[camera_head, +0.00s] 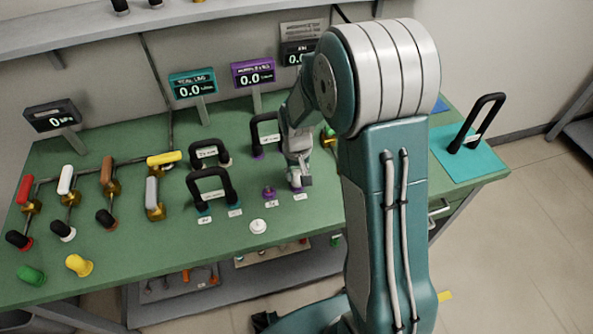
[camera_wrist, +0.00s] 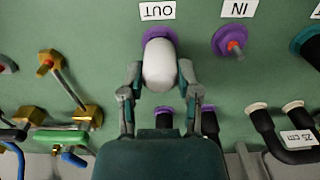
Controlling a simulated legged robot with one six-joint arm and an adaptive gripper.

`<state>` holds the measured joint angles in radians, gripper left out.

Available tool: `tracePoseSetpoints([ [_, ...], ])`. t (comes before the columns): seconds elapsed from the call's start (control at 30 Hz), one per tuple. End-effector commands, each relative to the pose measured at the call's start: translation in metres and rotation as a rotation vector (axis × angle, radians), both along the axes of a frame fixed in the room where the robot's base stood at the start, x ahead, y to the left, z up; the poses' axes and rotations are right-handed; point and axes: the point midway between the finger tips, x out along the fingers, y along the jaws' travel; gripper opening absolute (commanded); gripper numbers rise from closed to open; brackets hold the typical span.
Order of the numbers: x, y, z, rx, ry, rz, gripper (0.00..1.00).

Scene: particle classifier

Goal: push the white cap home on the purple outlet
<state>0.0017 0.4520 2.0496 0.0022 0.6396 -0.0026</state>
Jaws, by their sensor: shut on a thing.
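My gripper (camera_wrist: 160,78) is shut on the white cap (camera_wrist: 158,64) in the wrist view, one finger on each side. The cap overlaps the purple outlet (camera_wrist: 159,31) beside the OUT label, with only part of the purple showing past it. I cannot tell whether the cap touches the outlet or how far it is seated. The purple inlet (camera_wrist: 230,40), by the IN label, is open to the right. In the head view my gripper (camera_head: 301,181) is low over the green bench, right of the purple inlet (camera_head: 269,192); the held cap is hard to make out there.
A round white piece (camera_head: 258,227) lies on the bench in front of the inlet. Black hose loops (camera_head: 211,184) stand to the left, and another black loop (camera_head: 479,122) is on a teal mat to the right. Valves with coloured handles (camera_head: 66,181) fill the left side.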

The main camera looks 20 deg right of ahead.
Motion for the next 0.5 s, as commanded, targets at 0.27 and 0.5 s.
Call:
tracePoseSetpoints([
  [0.27, -0.0005, 0.0, -0.0044, 0.0, 0.001, 0.0, 0.83],
  [0.5, -0.0005, 0.0, -0.0038, 0.0, 0.0, 0.0, 0.83],
])
